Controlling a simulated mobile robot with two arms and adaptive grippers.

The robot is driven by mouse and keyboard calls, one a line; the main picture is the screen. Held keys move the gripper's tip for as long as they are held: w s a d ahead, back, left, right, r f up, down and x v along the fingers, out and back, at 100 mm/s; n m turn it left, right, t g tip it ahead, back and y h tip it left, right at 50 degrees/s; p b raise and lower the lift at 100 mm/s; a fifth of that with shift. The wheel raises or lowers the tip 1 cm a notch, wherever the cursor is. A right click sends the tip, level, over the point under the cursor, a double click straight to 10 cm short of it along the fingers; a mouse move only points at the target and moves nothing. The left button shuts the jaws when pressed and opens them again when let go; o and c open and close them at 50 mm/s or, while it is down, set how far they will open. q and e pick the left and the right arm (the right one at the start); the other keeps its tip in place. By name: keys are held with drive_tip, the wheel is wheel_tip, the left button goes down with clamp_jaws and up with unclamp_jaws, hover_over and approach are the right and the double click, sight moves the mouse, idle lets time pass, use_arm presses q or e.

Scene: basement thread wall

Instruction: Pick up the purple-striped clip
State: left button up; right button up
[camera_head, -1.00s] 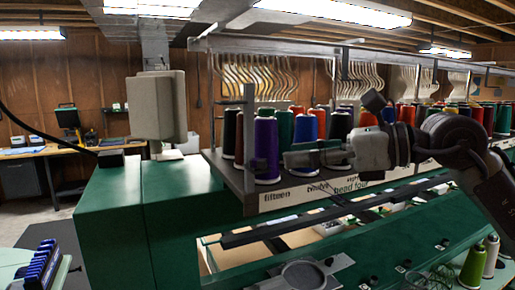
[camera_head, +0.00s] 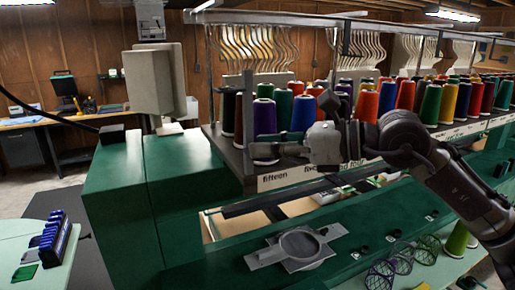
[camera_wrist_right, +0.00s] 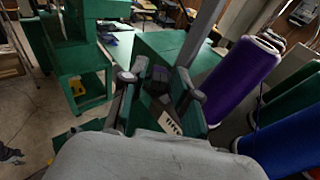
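I cannot make out a purple-striped clip for certain in either view. My right gripper (camera_head: 268,150) is at the front of the thread rack, overlapping the lower part of a purple spool (camera_head: 264,117). In the right wrist view its two fingers (camera_wrist_right: 160,95) stand apart with nothing held between them. The purple spool (camera_wrist_right: 240,72) is to the right of the fingers there. My left gripper is not in view.
A grey plate (camera_head: 298,247) sits below the rack. A blue rack (camera_head: 54,238) stands at the left. The green machine top (camera_head: 187,163) is clear.

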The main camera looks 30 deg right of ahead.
drive_tip(key=c, duration=0.4)
drive_tip(key=shift+r, duration=0.1)
wheel_tip(320, 180, up, 7)
drive_tip(key=p, duration=0.2)
drive_tip(key=s+a+b, duration=0.1)
drive_tip(key=s+b, duration=0.8)
drive_tip(key=s, duration=1.1)
drive_tip(key=shift+b, duration=0.3)
